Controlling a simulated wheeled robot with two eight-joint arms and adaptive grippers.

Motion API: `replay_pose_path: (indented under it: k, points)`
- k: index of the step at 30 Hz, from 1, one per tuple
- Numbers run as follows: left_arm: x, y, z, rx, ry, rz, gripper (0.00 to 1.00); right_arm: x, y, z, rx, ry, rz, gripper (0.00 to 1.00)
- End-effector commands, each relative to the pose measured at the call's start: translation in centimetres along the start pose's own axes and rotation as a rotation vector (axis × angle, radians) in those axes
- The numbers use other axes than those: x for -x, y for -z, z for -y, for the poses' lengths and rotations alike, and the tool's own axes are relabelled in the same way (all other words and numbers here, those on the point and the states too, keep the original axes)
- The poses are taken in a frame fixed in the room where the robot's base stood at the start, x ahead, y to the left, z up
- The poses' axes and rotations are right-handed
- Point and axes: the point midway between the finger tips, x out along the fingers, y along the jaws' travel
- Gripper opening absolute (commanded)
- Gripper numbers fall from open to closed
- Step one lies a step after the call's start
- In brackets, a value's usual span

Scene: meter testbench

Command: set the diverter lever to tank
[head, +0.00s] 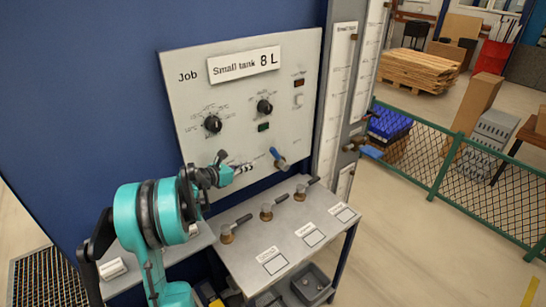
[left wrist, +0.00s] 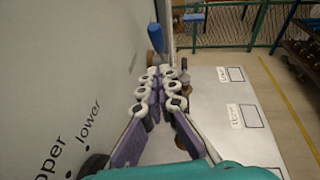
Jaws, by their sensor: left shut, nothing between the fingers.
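A blue-handled lever (head: 276,155) sits on a round metal base low on the grey panel (head: 210,80), right of my left gripper. Its handle points up and slightly left. It also shows in the left wrist view (left wrist: 156,38), beyond the fingertips. My left gripper (head: 246,168) is shut and empty, close in front of the panel's lower part. Its fingers meet in the left wrist view (left wrist: 156,82), with a visible gap to the blue handle in the head view. The lever's markings are not readable. My right gripper is not in view.
Below the panel, a bench (head: 250,262) carries three brass valves with dark handles, one being the middle valve (head: 267,212). Two knobs, one the left knob (head: 213,124), stick out of the panel. Gauge columns (head: 335,100) with another blue-handled valve (head: 370,152) stand right.

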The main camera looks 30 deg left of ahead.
Motion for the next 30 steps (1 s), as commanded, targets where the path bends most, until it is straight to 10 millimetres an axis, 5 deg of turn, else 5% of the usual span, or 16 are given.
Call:
replay_pose_path:
  k: [14, 30]
  points:
    - [-0.7, 0.1, -0.1, 0.011, 0.001, 0.004, 0.0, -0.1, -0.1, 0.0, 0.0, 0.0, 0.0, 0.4]
    - [-9.2, 0.0, -0.2, 0.009, 0.0, 0.003, 0.0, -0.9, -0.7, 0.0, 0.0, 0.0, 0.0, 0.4]
